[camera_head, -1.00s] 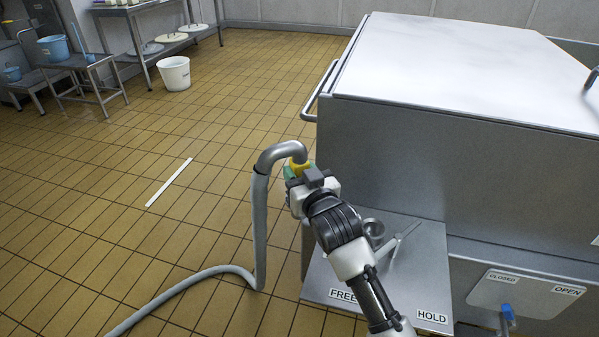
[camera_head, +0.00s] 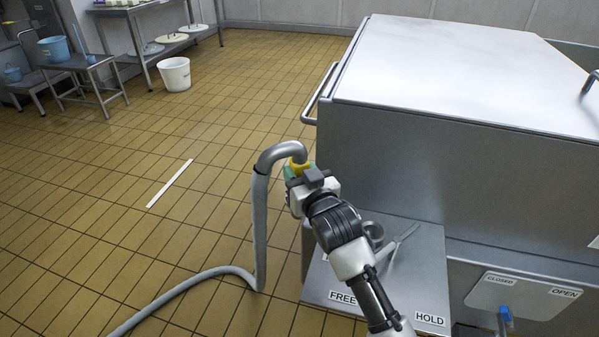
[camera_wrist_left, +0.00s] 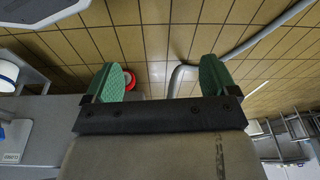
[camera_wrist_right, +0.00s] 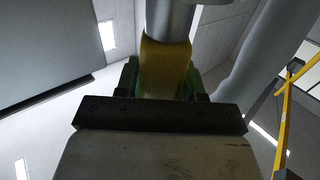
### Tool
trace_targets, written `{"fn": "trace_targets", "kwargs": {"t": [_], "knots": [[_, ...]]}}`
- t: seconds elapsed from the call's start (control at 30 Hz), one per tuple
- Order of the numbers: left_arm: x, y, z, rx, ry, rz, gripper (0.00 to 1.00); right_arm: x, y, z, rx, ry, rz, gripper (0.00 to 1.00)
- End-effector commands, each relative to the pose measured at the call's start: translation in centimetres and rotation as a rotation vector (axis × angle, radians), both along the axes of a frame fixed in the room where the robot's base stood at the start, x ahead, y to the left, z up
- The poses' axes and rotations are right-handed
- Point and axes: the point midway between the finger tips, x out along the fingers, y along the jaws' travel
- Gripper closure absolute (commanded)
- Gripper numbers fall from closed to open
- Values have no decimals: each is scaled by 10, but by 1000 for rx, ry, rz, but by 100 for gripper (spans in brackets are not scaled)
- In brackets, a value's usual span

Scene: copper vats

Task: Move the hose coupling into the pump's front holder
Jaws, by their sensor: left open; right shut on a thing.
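The hose coupling shows as a yellow collar (camera_head: 299,164) at the end of a bent grey metal pipe on the grey hose (camera_head: 260,225). My right gripper (camera_head: 293,173) is shut on it, and the collar also shows between the green fingers in the right wrist view (camera_wrist_right: 165,62). They are left of the steel plate (camera_head: 330,278) labelled FREE and HOLD. A metal ring-shaped part (camera_head: 374,231) and a lever (camera_head: 405,240) are on that plate, partly hidden by my right arm. My left gripper (camera_wrist_left: 162,80) is open and empty in the left wrist view.
A large steel housing (camera_head: 420,165) with a side handle (camera_head: 318,95) stands right of the coupling. A panel marked CLOSED and OPEN (camera_head: 520,292) is at lower right. The tiled floor to the left is mostly clear; a white bucket (camera_head: 174,74) stands farther back.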

Motion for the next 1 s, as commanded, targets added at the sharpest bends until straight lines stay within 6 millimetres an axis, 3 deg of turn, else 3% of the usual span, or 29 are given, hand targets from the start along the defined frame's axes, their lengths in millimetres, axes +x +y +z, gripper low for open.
{"fn": "trace_targets", "kwargs": {"t": [0.43,1.0], "knots": [[-1,1,-18,1,4,-2,13,0,0,9,3,-5,1,90],[-18,2,-44,2,28,-5,13,0,0,16,3,-5,1,90]]}}
